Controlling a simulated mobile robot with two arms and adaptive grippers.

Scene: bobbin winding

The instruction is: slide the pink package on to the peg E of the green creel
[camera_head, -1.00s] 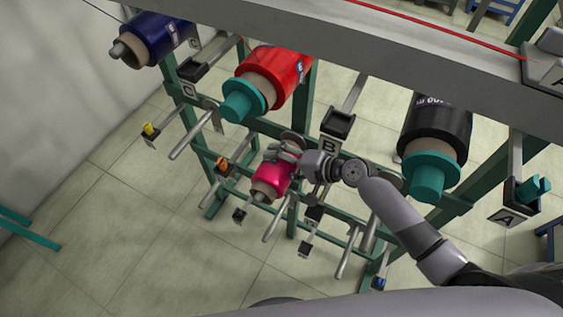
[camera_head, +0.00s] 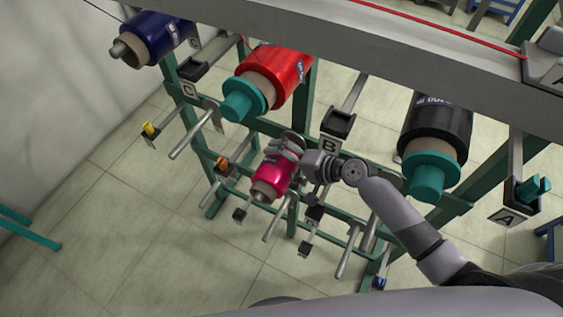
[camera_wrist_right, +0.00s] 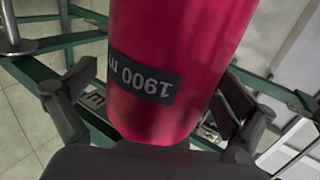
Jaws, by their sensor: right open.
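The pink package (camera_head: 273,177) sits at the lower row of the green creel (camera_head: 318,213), its cardboard core facing down toward the front. A round disc shows just behind it; the peg inside it is hidden. My right gripper (camera_head: 287,153) is open around the upper part of the package. In the right wrist view the package (camera_wrist_right: 180,60) bears a dark "1900 m" label, and the two fingers (camera_wrist_right: 152,122) stand apart from it on either side. A small plate with what looks like an E (camera_wrist_right: 95,100) shows behind the left finger. My left gripper is not in view.
Red (camera_head: 270,75), blue (camera_head: 150,38) and black (camera_head: 436,128) packages hang on the upper row. Label plates B (camera_head: 329,146), C (camera_head: 187,90) and A (camera_head: 506,218) stand near them. Bare lower pegs (camera_head: 275,220) flank the pink package. A grey rail crosses above.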

